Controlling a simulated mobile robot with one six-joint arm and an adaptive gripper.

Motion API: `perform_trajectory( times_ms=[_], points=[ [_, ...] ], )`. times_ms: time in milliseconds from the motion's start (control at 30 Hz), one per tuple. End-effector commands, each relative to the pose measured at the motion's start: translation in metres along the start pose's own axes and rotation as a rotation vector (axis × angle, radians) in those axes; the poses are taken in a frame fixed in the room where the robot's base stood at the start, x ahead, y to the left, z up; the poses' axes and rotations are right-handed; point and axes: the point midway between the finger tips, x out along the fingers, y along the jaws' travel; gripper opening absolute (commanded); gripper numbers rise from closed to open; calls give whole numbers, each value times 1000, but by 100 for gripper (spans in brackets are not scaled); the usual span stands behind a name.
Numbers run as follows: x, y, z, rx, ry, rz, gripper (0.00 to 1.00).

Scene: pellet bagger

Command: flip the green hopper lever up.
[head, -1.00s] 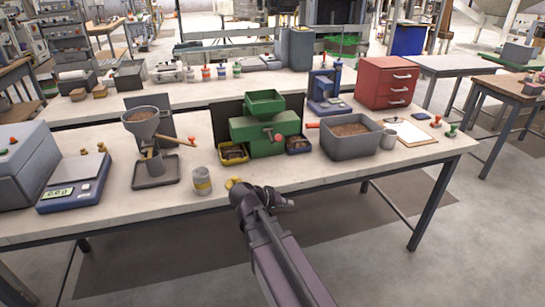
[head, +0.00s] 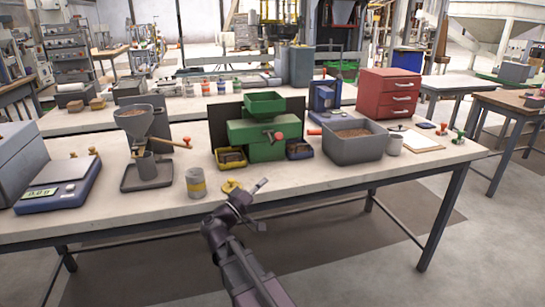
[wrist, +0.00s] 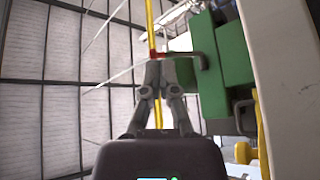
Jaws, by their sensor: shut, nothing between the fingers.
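The green hopper machine (head: 263,136) stands mid-bench, a square green funnel (head: 264,103) on top. In the wrist view the machine (wrist: 230,75) is at the right, and the lever (wrist: 195,54) shows as a bent bar with a red end (wrist: 156,55) just beyond my fingertips. My gripper (head: 263,185) is shut and empty, in front of the machine and lower than the lever; it also shows in the wrist view (wrist: 160,73). Contact is not clear.
A grey pellet tub (head: 354,153) is right. The bench's front edge lies under my arm.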

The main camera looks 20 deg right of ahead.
Motion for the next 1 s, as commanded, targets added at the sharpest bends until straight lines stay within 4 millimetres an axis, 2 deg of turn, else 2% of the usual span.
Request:
perform_trajectory(
  times_ms=[33, 200, 400, 1000],
  points=[
    [-7, -6, -3, 8, 38, 23, 0],
    [-20, -6, -20, 35, 143, 86, 0],
    [-29, -5, -31, 51, 205, 121, 0],
    [-25, -3, -35, 52, 214, 126, 0]
  ],
)
